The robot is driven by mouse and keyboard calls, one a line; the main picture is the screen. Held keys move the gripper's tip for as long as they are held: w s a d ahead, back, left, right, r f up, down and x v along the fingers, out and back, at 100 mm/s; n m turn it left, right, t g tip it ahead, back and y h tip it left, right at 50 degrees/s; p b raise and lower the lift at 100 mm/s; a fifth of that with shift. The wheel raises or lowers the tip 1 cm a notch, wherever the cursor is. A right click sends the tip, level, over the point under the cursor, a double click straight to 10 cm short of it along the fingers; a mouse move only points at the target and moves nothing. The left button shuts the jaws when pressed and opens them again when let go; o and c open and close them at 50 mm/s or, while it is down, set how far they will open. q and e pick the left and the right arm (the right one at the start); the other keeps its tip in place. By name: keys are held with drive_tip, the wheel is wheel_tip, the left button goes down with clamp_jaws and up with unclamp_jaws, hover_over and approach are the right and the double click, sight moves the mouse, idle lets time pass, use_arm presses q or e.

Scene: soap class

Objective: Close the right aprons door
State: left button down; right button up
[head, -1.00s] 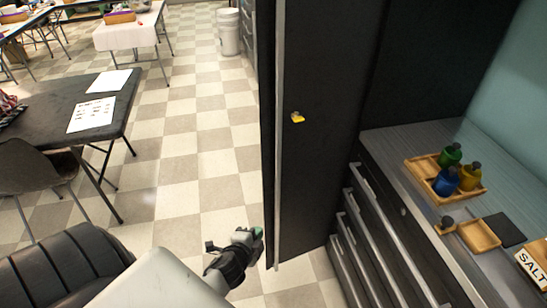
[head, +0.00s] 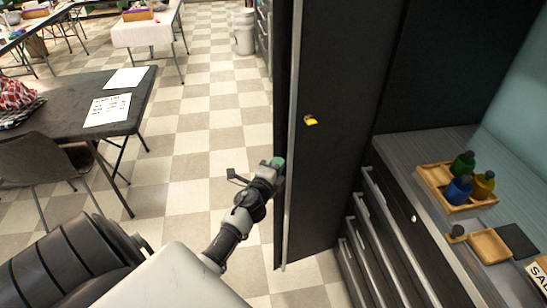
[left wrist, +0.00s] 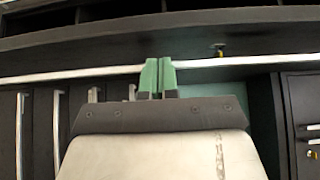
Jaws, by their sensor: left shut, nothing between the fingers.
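The tall black door (head: 325,165) stands in the middle of the head view, with a silver strip (head: 290,185) down its near edge. A small yellow-tagged fitting (head: 310,120) sits on its face. My left gripper (head: 278,163) is shut and empty, its green fingertips at the left side of the door's edge. I cannot tell whether they touch it. In the left wrist view the closed green fingers (left wrist: 158,76) lie close to the silver strip (left wrist: 75,76), and the yellow fitting (left wrist: 219,51) shows beyond. My right gripper is not in view.
Drawers with long handles (head: 385,235) and a grey counter (head: 400,150) are to the right. A wooden tray (head: 428,180) holds bottles. A black table (head: 60,120) and chair (head: 35,160) stand left. The checkered floor (head: 205,125) between is clear.

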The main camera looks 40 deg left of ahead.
use_arm(q)
drive_tip(key=shift+w+a, duration=0.35)
drive_tip(key=shift+a, duration=0.3)
drive_tip(key=shift+w+a, duration=0.3)
drive_tip(key=shift+a, duration=0.3)
